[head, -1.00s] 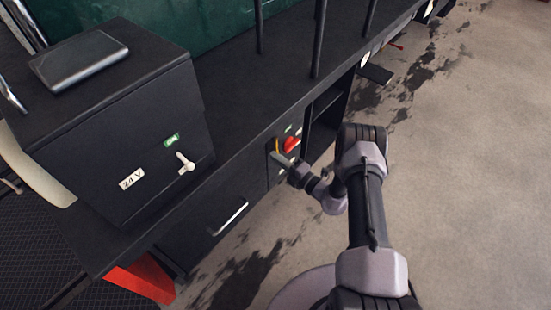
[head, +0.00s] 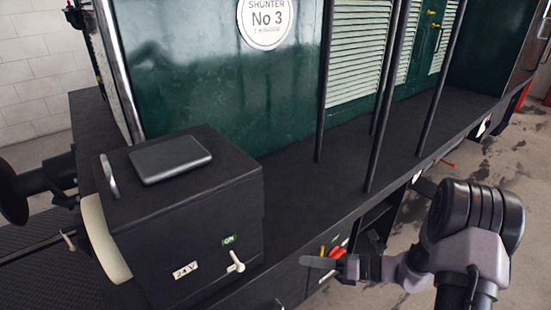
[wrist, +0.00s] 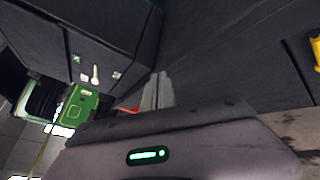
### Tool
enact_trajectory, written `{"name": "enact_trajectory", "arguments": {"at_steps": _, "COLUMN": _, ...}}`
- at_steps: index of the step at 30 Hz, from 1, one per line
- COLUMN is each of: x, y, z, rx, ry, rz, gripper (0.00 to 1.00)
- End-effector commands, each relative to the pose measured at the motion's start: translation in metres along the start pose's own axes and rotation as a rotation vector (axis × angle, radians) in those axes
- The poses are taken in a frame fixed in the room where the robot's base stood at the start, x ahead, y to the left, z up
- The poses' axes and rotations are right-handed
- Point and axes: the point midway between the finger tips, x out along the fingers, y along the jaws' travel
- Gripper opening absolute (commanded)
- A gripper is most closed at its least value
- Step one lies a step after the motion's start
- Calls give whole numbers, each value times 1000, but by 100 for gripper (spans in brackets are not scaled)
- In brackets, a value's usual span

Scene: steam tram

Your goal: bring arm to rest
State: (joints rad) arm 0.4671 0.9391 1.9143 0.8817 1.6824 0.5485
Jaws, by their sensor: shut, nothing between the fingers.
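My arm rises at the right of that view, bent at a large dark joint. In the wrist view the closed fingers (wrist: 158,92) show above the wrist housing, with nothing between them.
A black box (head: 190,215) with a white lever (head: 236,262) stands at left on the running board (head: 300,185). A red handle (head: 338,253) shows just behind my gripper. Black upright rails stand along the green locomotive. Open floor (head: 505,150) lies right.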

Motion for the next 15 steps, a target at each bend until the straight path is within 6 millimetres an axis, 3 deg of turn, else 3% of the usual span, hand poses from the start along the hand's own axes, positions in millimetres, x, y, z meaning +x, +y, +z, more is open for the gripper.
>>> {"name": "enact_trajectory", "arguments": {"at_steps": 1, "x": 4, "y": 43, "z": 13, "rx": -189, "ry": 124, "rz": 16, "gripper": 0}}
{"name": "enact_trajectory", "arguments": {"at_steps": 3, "x": 3, "y": 100, "z": 14, "rx": -473, "ry": 313, "rz": 40, "gripper": 0}}
{"name": "enact_trajectory", "arguments": {"at_steps": 6, "x": -11, "y": 169, "z": 5, "rx": -894, "ry": 569, "rz": 73, "gripper": 0}}
{"name": "enact_trajectory", "arguments": {"at_steps": 10, "x": -45, "y": 231, "z": -14, "rx": -1447, "ry": 884, "rz": 101, "gripper": 0}}
{"name": "enact_trajectory", "arguments": {"at_steps": 15, "x": -90, "y": 271, "z": -25, "rx": -2028, "ry": 1216, "rz": 97, "gripper": 0}}
